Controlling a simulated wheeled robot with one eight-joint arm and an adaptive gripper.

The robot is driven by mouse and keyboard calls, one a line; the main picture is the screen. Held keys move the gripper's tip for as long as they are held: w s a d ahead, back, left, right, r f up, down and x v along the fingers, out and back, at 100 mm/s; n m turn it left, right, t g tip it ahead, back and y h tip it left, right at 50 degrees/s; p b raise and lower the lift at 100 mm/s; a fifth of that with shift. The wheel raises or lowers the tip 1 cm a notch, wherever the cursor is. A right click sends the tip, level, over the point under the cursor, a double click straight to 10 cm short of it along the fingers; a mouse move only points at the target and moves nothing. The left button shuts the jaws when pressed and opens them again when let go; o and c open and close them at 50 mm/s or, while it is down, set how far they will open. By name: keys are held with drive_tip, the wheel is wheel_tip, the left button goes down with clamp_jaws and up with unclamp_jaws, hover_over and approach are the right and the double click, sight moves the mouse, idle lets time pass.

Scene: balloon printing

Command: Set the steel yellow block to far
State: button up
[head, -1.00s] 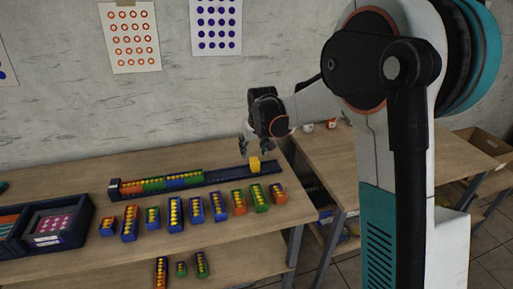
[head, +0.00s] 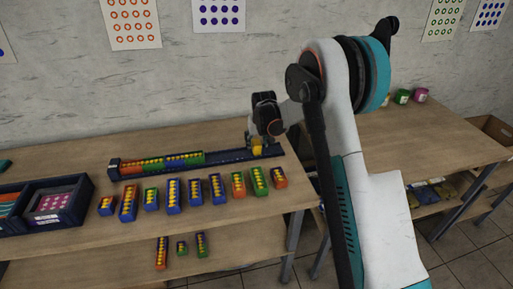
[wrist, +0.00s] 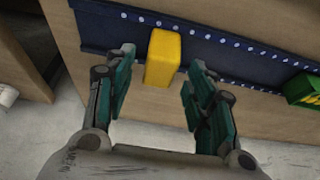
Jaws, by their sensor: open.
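The yellow block (head: 257,149) sits at the right end of the long dark blue rail (head: 222,159) on the table. In the wrist view the block (wrist: 162,58) stands upright against the rail's row of white dots. My gripper (head: 256,141) is low over the rail's right end, at the yellow block. In the wrist view my gripper (wrist: 162,62) is open, with one finger on each side of the block and a visible gap to each. In the head view the fingers partly hide the block.
Blocks with yellow beads, orange (head: 142,165) and green (head: 190,158), fill the rail's left part. A row of coloured beaded blocks (head: 173,196) stands in front of it. A dark tray (head: 88,211) is at the left. The rail between green and yellow is clear.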

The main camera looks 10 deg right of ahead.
sight(257, 143)
drive_tip(key=shift+b+x, duration=0.35)
drive_tip(key=shift+x, duration=1.65)
drive_tip(key=shift+c, duration=0.2)
